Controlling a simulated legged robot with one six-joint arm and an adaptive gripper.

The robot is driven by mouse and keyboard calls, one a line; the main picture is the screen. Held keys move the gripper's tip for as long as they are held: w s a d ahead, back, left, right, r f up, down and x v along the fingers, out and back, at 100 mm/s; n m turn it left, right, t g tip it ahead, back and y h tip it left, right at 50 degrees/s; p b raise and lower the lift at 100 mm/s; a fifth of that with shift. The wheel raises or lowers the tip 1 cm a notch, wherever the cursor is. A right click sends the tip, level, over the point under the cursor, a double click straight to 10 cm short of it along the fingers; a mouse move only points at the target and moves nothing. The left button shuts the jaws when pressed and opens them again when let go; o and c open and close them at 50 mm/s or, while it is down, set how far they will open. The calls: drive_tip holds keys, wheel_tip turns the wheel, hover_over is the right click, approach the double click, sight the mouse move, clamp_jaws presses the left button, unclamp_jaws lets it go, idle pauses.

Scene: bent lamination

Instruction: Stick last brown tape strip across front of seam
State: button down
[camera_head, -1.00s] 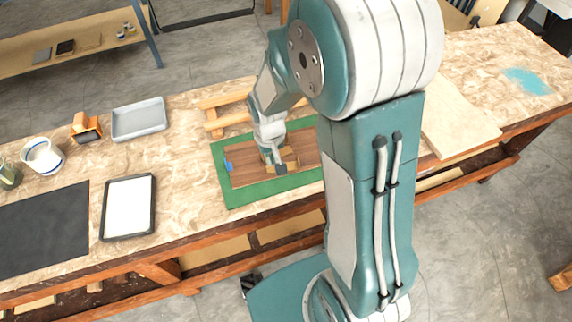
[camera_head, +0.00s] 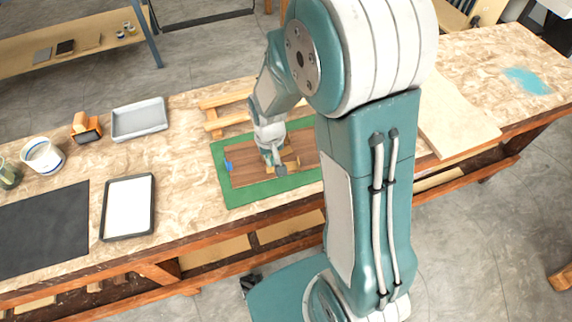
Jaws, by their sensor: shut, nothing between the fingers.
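Brown wood panels (camera_head: 245,174) lie flat on a green mat (camera_head: 238,197) in the middle of the bench. Tan tape (camera_head: 291,163) shows across the wood beside my gripper. My gripper (camera_head: 279,169) points down at the panels near the front of this tape, shut with nothing in it. Whether its tips touch the surface cannot be told. The seam and part of the tape are hidden under my gripper. A small blue piece (camera_head: 228,165) sits at the left edge of the wood. My arm covers the right end of the mat.
An orange tape dispenser (camera_head: 85,128), a grey tray (camera_head: 139,119), a black-rimmed white tray (camera_head: 128,207), a cup (camera_head: 42,156) and a dark mat (camera_head: 42,232) stand left. Wooden bars (camera_head: 222,122) lie behind the green mat. A pale board (camera_head: 455,120) lies right.

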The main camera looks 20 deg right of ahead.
drive_tip(key=shift+f, duration=1.05)
idle(0.5)
drive_tip(key=shift+r, duration=3.55)
drive_tip(key=shift+r, duration=0.2)
drive_tip(key=s+d+r+t, duration=0.2)
drive_tip(key=s+r+t, duration=0.3)
drive_tip(key=s+r, duration=0.9)
wheel_tip(320, 180, up, 4)
drive_tip(key=shift+s+d+r+t, duration=0.15)
drive_tip(key=shift+s+d+t, duration=0.15)
drive_tip(key=shift+s, duration=0.05)
